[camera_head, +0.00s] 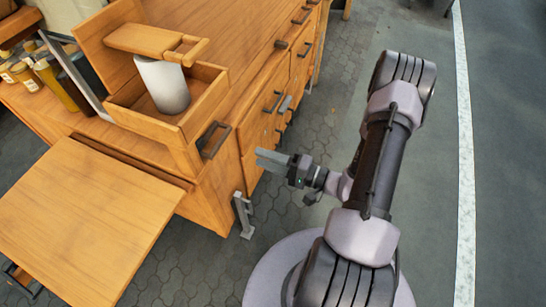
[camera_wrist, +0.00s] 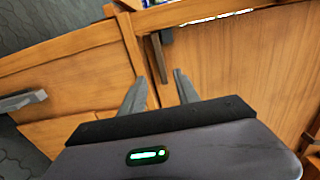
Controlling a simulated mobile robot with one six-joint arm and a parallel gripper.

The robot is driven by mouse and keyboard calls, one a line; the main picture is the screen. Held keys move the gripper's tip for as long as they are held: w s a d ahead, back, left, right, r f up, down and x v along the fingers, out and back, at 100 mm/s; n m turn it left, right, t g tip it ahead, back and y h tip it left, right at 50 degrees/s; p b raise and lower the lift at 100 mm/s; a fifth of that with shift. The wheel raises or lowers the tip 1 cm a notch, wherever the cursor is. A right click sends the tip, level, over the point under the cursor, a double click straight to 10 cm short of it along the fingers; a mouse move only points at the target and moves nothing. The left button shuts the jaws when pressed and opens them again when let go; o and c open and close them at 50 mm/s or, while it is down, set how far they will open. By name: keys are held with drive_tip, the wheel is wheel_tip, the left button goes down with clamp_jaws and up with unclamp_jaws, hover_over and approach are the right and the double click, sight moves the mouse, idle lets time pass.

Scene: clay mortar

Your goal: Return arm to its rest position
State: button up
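My gripper (camera_head: 260,159) hangs in the air beside the wooden cabinet, left of my bent arm, with its fingers toward the cabinet's drawer side. In the wrist view the two fingers of my gripper (camera_wrist: 160,75) are apart with nothing between them. The cabinet's wooden front (camera_wrist: 75,80) and a dark handle (camera_wrist: 159,58) show just beyond the fingers. I cannot tell the exact gap between the fingertips and the wood.
The cabinet (camera_head: 235,50) has several drawers with dark handles. An open wooden box (camera_head: 205,108) on it holds a white cylindrical vessel (camera_head: 163,86) beneath a wooden piece (camera_head: 150,40). A flat board (camera_head: 85,215) extends at left, near several jars (camera_head: 28,77). Floor (camera_head: 420,200) right of my arm is clear.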

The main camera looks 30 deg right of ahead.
drive_tip(key=v, duration=0.3)
drive_tip(key=shift+a+r, duration=0.1)
drive_tip(key=s+a+r+n+g, duration=0.4)
drive_tip(key=a+r+g, duration=0.3)
drive_tip(key=s+a+r+n+g, duration=0.3)
drive_tip(key=a+r+n+g, duration=0.1)
drive_tip(key=a+r+g, duration=0.3)
drive_tip(key=s+r+m+t+h, duration=0.1)
drive_tip(key=s+r+t+h, duration=0.3)
drive_tip(key=r+h, duration=0.4)
wheel_tip(320, 180, up, 3)
drive_tip(key=shift+f+m+t+h, duration=0.15)
drive_tip(key=shift+m+t+h, duration=0.15)
drive_tip(key=shift+t, duration=0.3)
